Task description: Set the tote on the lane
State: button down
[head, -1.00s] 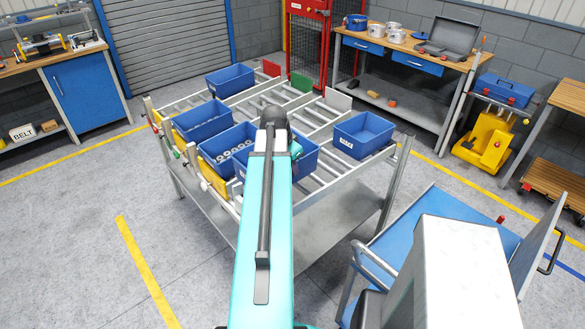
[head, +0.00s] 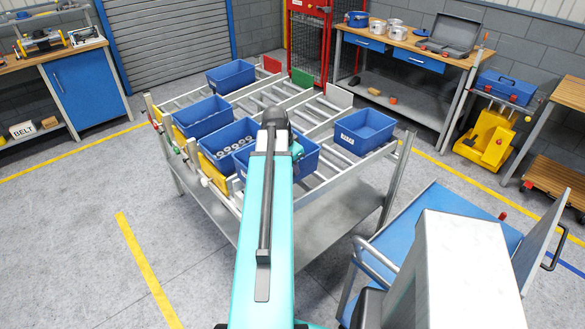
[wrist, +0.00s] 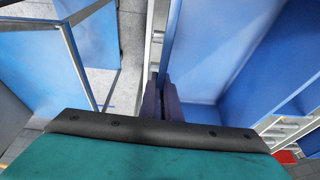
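A blue tote (head: 308,161) with a white label sits at the front middle of the roller rack, partly hidden behind my arm. My gripper (head: 295,150) is at this tote's right-hand wall, its fingers mostly hidden in the head view. In the wrist view the fingers (wrist: 165,103) are close together on the rim of a blue tote wall (wrist: 205,70). I cannot tell whether the tote rests on the rollers or hangs just above them. The roller lanes (head: 318,110) run away to the back, with bare rollers behind the tote.
A labelled blue tote (head: 363,133) stands on the right lane. A tote of ring-shaped parts (head: 217,165) sits left of the held one, with two more totes (head: 202,117) (head: 231,76) beyond. A blue cart (head: 440,235) stands front right. Floor at the left is clear.

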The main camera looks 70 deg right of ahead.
aim_at(296, 182)
jog(key=shift+f+b, duration=1.15)
jog(key=shift+f, duration=0.95)
